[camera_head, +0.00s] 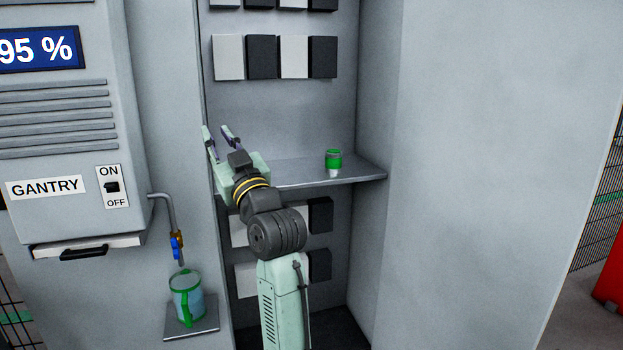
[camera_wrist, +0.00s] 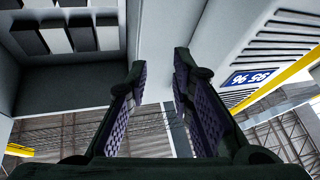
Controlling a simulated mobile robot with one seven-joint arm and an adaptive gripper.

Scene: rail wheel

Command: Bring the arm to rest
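My gripper (camera_head: 217,135) is raised at the left edge of the cabinet recess, above the grey shelf (camera_head: 300,173). Its fingers point up and to the left. In the wrist view my gripper (camera_wrist: 158,85) shows two fingers apart, with nothing between them but the background wall and ceiling. My arm rises from the bottom of the head view and stands in front of the shelf's left part.
A small green-and-white can (camera_head: 333,162) stands on the shelf, right of my gripper. A green-handled jug (camera_head: 187,296) sits on a small ledge under a tap (camera_head: 176,245). The gantry box (camera_head: 70,130) is at left. A flat grey panel (camera_head: 490,150) fills the right.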

